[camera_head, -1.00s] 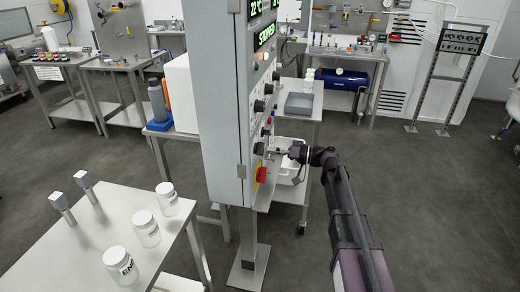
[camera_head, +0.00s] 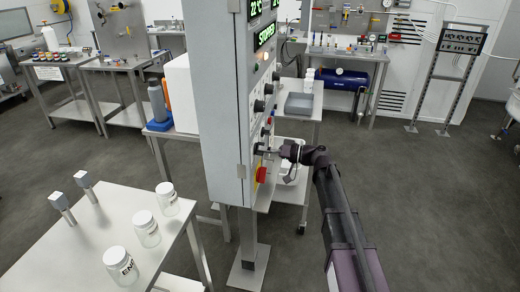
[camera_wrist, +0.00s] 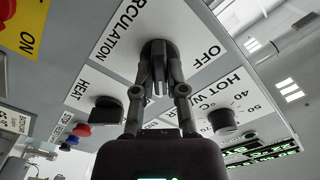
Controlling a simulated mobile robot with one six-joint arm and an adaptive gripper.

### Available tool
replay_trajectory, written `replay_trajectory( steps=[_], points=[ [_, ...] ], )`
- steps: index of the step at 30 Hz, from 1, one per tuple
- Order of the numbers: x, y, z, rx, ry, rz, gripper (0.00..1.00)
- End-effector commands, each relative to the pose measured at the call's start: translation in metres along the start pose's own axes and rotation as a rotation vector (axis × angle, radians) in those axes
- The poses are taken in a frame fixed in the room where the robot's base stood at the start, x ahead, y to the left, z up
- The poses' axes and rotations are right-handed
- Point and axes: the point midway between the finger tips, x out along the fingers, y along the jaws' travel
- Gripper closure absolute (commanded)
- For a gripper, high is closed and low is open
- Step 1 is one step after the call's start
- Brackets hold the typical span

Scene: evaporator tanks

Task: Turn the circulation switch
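The circulation switch (camera_wrist: 158,48) is a dark round knob on a white label in the wrist view, with "CIRCULATION" on one side and "OFF" on the other. My gripper (camera_wrist: 159,72) is right at it, with its two fingers close together and pointing at the knob. The fingers hide much of the knob. I cannot tell whether they are closed on its handle or only around it. In the head view my gripper (camera_head: 266,151) reaches from the right to the front of the grey control cabinet (camera_head: 222,110).
A heat knob (camera_wrist: 106,112) and a hot water knob (camera_wrist: 222,120) flank my gripper. A red emergency-type knob (camera_head: 261,175) sits just below it in the head view. A steel table with jars (camera_head: 146,230) stands at the lower left. The floor to the right is open.

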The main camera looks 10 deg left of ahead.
Motion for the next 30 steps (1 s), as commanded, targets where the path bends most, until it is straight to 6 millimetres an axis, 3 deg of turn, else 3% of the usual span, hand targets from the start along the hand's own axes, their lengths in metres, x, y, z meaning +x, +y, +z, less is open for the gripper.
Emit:
replay_trajectory(
  steps=[16,30],
  points=[
    [0.0003,0.0000,-0.0001,-0.170,0.000,0.000,1.00],
    [0.0003,0.0000,-0.0001,-0.220,0.000,0.000,1.00]
  ],
)
